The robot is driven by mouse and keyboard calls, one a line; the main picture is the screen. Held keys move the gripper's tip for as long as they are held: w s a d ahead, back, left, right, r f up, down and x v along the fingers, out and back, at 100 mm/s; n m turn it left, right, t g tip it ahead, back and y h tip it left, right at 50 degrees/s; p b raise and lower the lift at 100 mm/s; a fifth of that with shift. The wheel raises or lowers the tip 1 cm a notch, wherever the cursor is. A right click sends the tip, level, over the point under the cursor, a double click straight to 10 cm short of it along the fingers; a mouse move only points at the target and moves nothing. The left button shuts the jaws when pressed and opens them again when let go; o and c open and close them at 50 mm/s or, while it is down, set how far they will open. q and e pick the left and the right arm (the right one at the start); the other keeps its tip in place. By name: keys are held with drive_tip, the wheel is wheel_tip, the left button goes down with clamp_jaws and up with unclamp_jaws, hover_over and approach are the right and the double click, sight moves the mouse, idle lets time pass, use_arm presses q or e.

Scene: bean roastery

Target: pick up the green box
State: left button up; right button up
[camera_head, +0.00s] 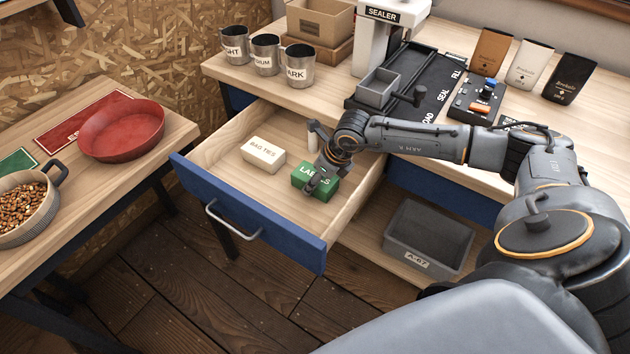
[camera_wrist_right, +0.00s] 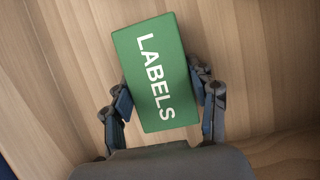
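The green box (camera_wrist_right: 150,62), lettered "LABELS", lies in the open drawer, against the right side in the head view (camera_head: 328,187). My right gripper (camera_head: 318,182) reaches down over it and hides part of its top. In the right wrist view, the fingers of my right gripper (camera_wrist_right: 166,90) stand on either side of the box, very close to its two long sides. Whether both fingers press on it cannot be told. My left gripper is not in view.
A white "BAG TIES" box (camera_head: 263,154) lies left of the green box in the drawer (camera_head: 215,152). The drawer's blue front (camera_head: 245,215) and wooden side walls surround both. Three metal cups (camera_head: 266,54) and a sealer (camera_head: 385,30) stand on the worktop above. A grey bin (camera_head: 428,238) sits below.

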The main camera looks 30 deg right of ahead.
drive_tip(key=shift+c, duration=1.4)
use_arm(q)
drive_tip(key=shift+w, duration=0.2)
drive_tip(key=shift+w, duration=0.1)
